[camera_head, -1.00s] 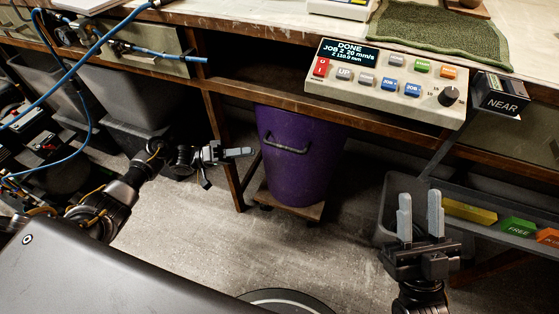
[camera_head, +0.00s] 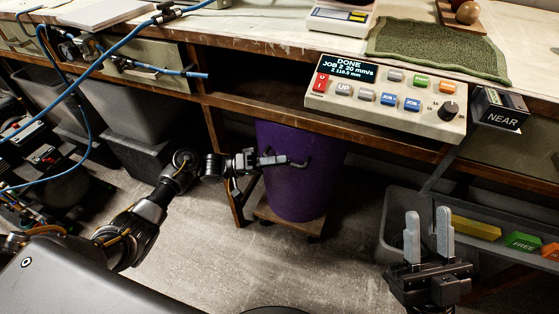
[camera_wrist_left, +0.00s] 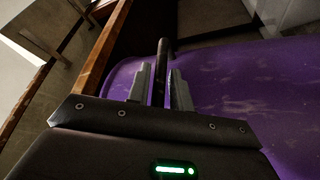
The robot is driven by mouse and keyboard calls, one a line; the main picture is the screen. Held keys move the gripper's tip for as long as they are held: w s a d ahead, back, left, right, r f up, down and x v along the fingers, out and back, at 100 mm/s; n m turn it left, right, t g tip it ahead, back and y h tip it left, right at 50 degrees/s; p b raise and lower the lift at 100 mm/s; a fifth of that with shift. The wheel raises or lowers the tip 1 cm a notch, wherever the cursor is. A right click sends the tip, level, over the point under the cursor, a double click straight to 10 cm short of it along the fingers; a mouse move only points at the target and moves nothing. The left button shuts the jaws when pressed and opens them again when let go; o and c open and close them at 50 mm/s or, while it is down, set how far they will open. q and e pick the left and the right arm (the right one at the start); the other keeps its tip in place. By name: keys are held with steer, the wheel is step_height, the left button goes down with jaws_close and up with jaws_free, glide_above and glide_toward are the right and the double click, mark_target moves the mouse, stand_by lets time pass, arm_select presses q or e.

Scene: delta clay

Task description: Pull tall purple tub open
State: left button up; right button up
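The tall purple tub (camera_head: 295,190) stands upright on a low wooden dolly (camera_head: 287,220) under the bench. Its dark handle (camera_head: 303,162) is on the front side, partly hidden by my left gripper. My left gripper (camera_head: 285,160) is at the handle, level with it. In the left wrist view, the handle (camera_wrist_left: 161,52) passes between the two grey fingers of this gripper (camera_wrist_left: 160,85), and narrow purple gaps show beside the bar, so the fingers are open around it. My right gripper (camera_head: 428,230) is open and empty at the lower right, apart from the tub.
A wooden bench leg (camera_head: 214,130) stands just left of the tub. A control box (camera_head: 385,95) sits on the bench edge above. The floor (camera_head: 230,265) before the tub is clear.

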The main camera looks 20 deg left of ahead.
arm_select(q)
steer(key=shift+w+d, duration=0.1)
steer(key=shift+d, duration=0.15)
jaws_close()
